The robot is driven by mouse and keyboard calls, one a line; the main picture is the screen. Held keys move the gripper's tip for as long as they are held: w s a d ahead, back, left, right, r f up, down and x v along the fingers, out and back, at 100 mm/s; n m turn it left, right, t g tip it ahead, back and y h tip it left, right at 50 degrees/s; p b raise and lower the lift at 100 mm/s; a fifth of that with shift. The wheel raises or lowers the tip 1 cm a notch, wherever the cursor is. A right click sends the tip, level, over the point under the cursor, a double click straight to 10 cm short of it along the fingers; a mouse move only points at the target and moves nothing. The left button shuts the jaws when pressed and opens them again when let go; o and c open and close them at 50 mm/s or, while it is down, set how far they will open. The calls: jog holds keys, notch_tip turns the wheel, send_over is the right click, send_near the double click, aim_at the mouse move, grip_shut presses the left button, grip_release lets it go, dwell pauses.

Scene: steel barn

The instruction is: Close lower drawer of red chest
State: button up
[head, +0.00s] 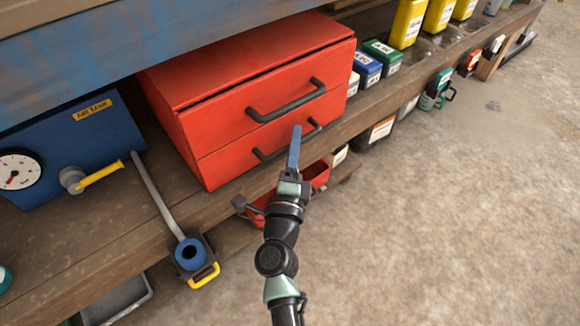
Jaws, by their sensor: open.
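The red chest (250,60) stands on a wooden shelf and has two drawers with dark bar handles. The front of the lower drawer (222,164) looks about flush with the front of the upper drawer (225,112); a small gap would be hard to tell. My gripper (295,135) is in front of the lower drawer, by its handle (268,156). One blue finger shows and covers the middle of that handle. The jaws are open, with nothing seen between them. I cannot tell whether the finger touches the handle or the drawer.
A blue air tank (70,140) with a gauge and yellow-handled valve stands left of the chest. A grey rod (158,195) runs to a blue round fitting (190,254). Small bottles (367,68) stand right of the chest. A red bin (316,176) sits below.

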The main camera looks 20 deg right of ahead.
jog(key=p+v, duration=0.3)
jog(key=v, duration=0.9)
jog(key=shift+s, duration=0.2)
